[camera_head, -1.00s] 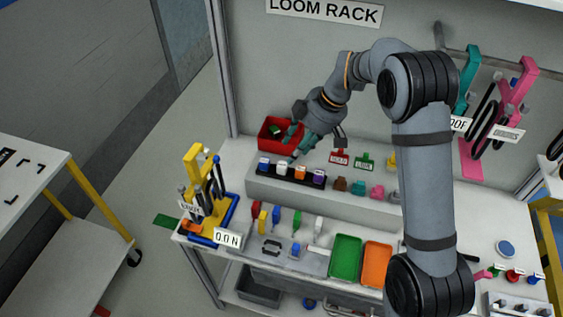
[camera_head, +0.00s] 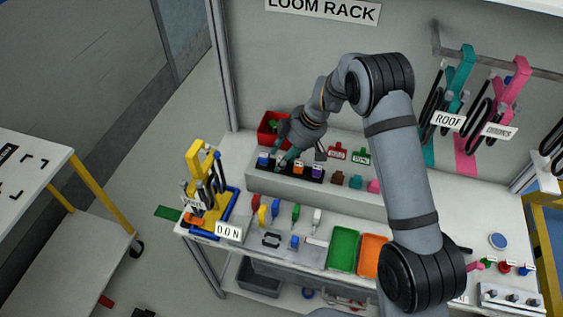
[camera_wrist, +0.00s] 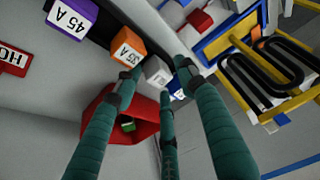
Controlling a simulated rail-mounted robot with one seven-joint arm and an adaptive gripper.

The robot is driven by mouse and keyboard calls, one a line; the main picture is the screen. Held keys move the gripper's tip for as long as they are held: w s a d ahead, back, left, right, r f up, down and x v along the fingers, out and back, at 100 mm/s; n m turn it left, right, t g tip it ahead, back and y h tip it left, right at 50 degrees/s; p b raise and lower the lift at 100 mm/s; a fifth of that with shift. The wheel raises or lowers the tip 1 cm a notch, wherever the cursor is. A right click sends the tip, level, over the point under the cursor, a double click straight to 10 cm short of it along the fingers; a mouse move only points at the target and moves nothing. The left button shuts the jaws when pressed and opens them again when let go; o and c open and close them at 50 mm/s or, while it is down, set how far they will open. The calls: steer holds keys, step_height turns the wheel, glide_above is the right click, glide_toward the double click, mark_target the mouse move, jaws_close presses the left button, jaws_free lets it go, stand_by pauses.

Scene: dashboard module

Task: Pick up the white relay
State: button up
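The white relay (camera_wrist: 157,72) sits in its row between the orange 35 A relay (camera_wrist: 127,46) and a blue relay (camera_wrist: 177,84). My gripper (camera_wrist: 160,83) has three teal fingers, spread apart around the white relay in the wrist view; I cannot tell whether any fingertip touches it. In the head view my gripper (camera_head: 283,164) is down at the relay row, and its fingers mostly hide the white relay. The orange relay (camera_head: 300,169) and blue relay (camera_head: 264,159) show on either side.
A purple 45 A relay (camera_wrist: 72,18) stands beyond the orange one. A red bin (camera_wrist: 110,117) with a green item is close by the fingers. A yellow and blue stand (camera_head: 207,190) with black loops is at the left. Green and orange trays lie in front.

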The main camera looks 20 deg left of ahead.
steer(key=c, duration=0.8)
steer(key=shift+r, duration=0.1)
